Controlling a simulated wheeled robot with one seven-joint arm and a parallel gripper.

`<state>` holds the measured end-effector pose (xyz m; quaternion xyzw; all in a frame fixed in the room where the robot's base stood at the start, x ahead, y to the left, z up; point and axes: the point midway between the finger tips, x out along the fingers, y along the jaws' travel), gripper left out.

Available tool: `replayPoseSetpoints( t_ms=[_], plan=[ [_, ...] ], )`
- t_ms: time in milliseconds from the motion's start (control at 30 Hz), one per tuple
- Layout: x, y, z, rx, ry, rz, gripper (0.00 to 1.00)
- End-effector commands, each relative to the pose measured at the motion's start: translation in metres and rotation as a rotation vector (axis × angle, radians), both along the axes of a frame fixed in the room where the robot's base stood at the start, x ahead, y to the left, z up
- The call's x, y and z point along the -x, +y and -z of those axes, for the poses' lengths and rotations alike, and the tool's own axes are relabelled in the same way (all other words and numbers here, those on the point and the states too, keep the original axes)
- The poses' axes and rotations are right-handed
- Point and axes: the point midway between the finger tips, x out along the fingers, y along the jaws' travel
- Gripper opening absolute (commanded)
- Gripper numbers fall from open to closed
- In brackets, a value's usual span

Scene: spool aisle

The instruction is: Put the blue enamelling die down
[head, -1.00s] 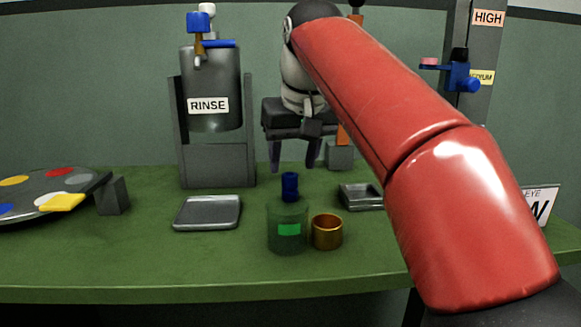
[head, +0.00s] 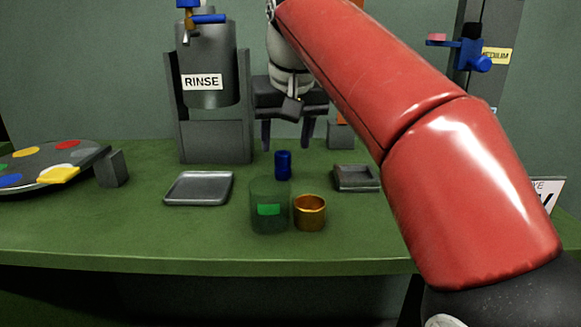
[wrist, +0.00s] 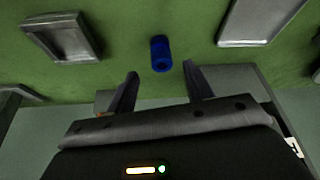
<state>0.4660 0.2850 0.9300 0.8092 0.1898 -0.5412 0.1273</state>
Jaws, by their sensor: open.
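The blue enamelling die (head: 283,165) is a small dark blue cylinder. It stands upright on the green table (head: 120,225), just behind the green glass jar (head: 270,205), which may hide its foot. My gripper (head: 287,143) is open behind and slightly above the die, its two fingers pointing down and spread apart. In the wrist view, the die (wrist: 160,53) lies just beyond the fingertips of my gripper (wrist: 160,70), in line with the gap between them. A hole shows in its end. I see clear space between the die and each finger.
A brass cup (head: 310,212) stands beside the jar. A grey tray (head: 199,188) is left of the die, and a square grey dish (head: 357,178) is to its right. The RINSE tank (head: 208,75) stands behind on the left. The table's front strip is clear.

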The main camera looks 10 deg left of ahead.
Motion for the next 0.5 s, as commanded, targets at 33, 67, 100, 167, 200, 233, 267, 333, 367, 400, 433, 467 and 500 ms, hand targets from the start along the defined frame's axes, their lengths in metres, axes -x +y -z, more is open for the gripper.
replayPoseSetpoints(
  t_ms=[33, 67, 100, 167, 200, 233, 267, 333, 367, 400, 433, 467, 500],
  plan=[
    [-0.001, 0.001, 0.007, 0.000, 0.000, 0.000, 0.52],
    [-0.002, 0.001, 0.008, 0.000, 0.000, 0.000, 0.52],
    [-0.002, 0.001, 0.011, 0.000, 0.000, 0.000, 0.52],
    [-0.003, 0.002, 0.018, 0.000, 0.001, 0.000, 0.52],
    [-0.004, 0.003, 0.024, 0.001, 0.000, 0.000, 0.52],
    [-0.005, 0.004, 0.028, 0.001, 0.000, 0.000, 0.52],
    [-0.005, 0.005, 0.033, 0.001, 0.000, 0.000, 0.52],
    [-0.008, 0.007, 0.044, 0.001, 0.000, 0.000, 0.52],
    [-0.010, 0.008, 0.047, 0.000, 0.001, 0.000, 0.52],
    [-0.011, 0.009, 0.051, 0.000, 0.001, 0.000, 0.52],
    [-0.012, 0.009, 0.053, 0.000, 0.001, 0.000, 0.52],
    [-0.013, 0.010, 0.054, 0.000, 0.000, 0.000, 0.52],
    [-0.013, 0.010, 0.055, 0.000, -0.001, 0.000, 0.52]
  ],
)
